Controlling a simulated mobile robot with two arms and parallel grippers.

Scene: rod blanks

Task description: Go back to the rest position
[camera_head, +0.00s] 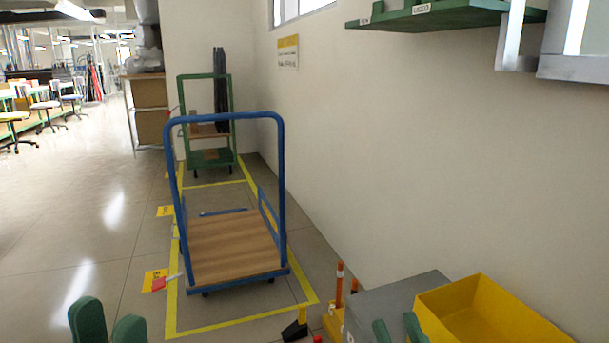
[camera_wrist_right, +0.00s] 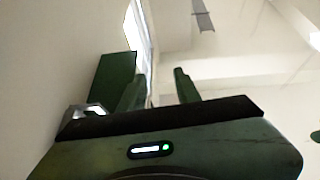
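My left gripper (camera_head: 108,322) shows at the bottom left of the head view, as two green fingertips standing apart with nothing between them. My right gripper (camera_head: 398,329) shows at the bottom right, its two green fingertips also apart, in front of a grey box and a yellow bin. In the right wrist view the right gripper (camera_wrist_right: 159,85) points up toward the ceiling, its two fingers spread and empty. No rod blank shows clearly in either gripper. The rest of both arms is out of the head view.
A blue trolley (camera_head: 235,245) stands inside yellow floor lines, with a green trolley (camera_head: 208,155) behind it. A yellow bin (camera_head: 485,312) and a grey box (camera_head: 385,305) are at the lower right by the wall. A green shelf (camera_head: 450,14) hangs above. Open floor lies left.

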